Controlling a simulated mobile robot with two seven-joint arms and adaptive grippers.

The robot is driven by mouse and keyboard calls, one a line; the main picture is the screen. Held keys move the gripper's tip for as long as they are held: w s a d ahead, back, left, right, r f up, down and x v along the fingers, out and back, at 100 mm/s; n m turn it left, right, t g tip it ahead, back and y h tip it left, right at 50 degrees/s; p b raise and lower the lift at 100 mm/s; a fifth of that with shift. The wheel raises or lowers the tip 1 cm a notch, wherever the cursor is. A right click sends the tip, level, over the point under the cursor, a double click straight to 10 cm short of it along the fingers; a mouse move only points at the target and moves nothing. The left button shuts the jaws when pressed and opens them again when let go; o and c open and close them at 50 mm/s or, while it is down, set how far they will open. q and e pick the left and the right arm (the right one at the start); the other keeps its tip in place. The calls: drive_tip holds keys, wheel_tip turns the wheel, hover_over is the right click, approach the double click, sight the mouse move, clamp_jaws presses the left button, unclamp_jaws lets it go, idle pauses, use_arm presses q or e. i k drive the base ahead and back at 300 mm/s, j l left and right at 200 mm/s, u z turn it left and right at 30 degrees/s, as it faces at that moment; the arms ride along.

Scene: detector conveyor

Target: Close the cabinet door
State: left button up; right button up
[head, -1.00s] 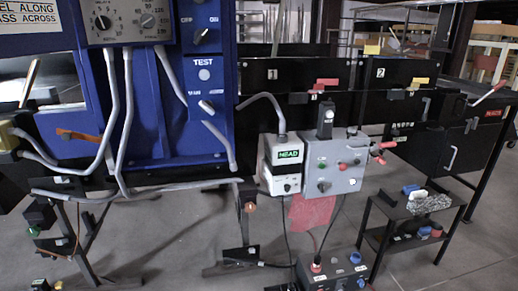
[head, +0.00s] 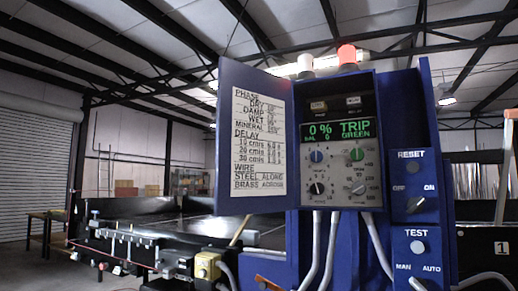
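The blue cabinet door (head: 224,138) stands swung open to the left of the cabinet in the head view. The open cabinet shows a control panel (head: 341,165) with a green-lit display (head: 340,131) reading "0 % TRIP GREEN" and several knobs. A red lamp (head: 347,54) and a white lamp (head: 305,63) stand on top. Neither of my grippers shows in this view.
A blue side panel (head: 415,200) to the right carries RESET and TEST switches. Grey cables hang below the cabinet. A yellow box (head: 207,266) sits at lower left, by a long dark conveyor (head: 150,225). A roller shutter (head: 35,155) is at far left.

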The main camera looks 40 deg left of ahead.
sight(255, 174)
drive_tip(key=i+j+z, duration=0.2)
drive_tip(key=j+z, duration=0.3)
drive_tip(key=j, duration=1.4)
drive_tip(key=k+j+z, duration=0.1)
drive_tip(key=j+z, duration=0.35)
drive_tip(key=j, duration=1.45)
drive_tip(key=k+z, duration=0.1)
drive_tip(key=k, duration=0.1)
